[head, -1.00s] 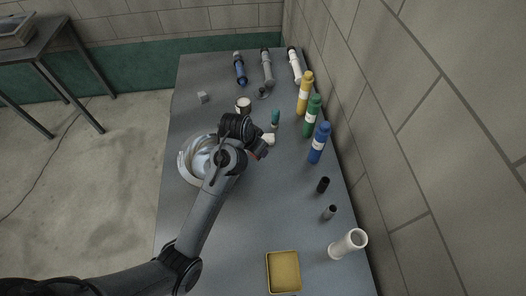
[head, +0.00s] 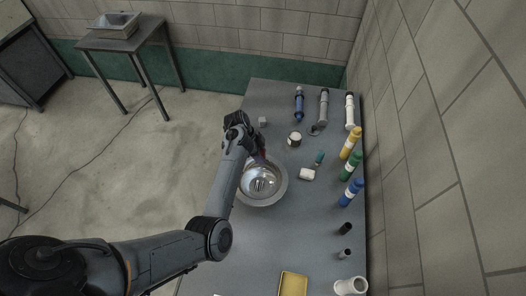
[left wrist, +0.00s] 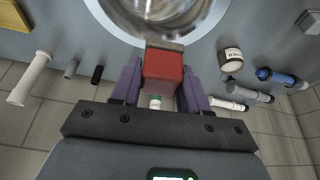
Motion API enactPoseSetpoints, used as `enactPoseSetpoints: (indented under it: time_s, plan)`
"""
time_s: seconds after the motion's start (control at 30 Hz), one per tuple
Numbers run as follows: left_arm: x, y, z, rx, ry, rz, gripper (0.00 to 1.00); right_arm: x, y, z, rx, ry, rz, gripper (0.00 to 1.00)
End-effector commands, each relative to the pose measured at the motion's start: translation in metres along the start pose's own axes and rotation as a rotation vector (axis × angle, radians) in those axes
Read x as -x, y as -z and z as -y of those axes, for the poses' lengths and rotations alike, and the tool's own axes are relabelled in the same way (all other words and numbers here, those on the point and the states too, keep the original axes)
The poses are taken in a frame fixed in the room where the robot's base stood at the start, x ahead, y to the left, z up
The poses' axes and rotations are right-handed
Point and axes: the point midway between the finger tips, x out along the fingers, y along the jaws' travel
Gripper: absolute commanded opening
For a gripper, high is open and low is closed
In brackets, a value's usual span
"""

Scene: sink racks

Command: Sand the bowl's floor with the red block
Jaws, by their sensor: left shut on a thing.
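The metal bowl (head: 280,196) stands on the grey bench in the head view, its shiny inside partly facing me. Its rim also shows at the top of the left wrist view (left wrist: 108,22). My left gripper (head: 261,155) is at the bowl's far edge, with my arm crossing the bowl's left side. In the left wrist view its purple fingers are shut on the red block (left wrist: 163,68), which has a grey-brown end face toward the bowl. The block overlaps the bowl's near rim there; I cannot tell whether they touch. My right gripper is not in view.
Yellow, green and blue bottles (head: 350,193) line the wall side. A yellow tray (head: 293,284) lies at the near end.

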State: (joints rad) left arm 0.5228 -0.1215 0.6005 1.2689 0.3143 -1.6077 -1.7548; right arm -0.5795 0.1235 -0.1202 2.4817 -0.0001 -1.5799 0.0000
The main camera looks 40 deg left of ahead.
Motion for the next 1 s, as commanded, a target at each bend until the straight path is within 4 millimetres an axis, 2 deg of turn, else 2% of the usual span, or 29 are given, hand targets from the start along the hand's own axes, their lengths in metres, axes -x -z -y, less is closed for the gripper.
enactPoseSetpoints:
  time_s: [0.03, 0.23, 0.7, 1.0]
  plan:
    - [0.007, 0.002, 0.000, -0.005, -0.003, 0.000, 0.20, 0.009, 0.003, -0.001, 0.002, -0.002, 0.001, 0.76]
    - [0.007, 0.001, 0.002, -0.014, -0.006, 0.000, 0.20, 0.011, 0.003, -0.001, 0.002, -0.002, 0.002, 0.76]
    - [-0.030, -0.014, 0.002, -0.016, -0.005, 0.000, 0.20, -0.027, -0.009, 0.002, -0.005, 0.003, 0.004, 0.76]
    - [-0.037, -0.017, 0.002, -0.016, -0.005, 0.000, 0.20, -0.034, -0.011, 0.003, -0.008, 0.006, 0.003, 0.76]
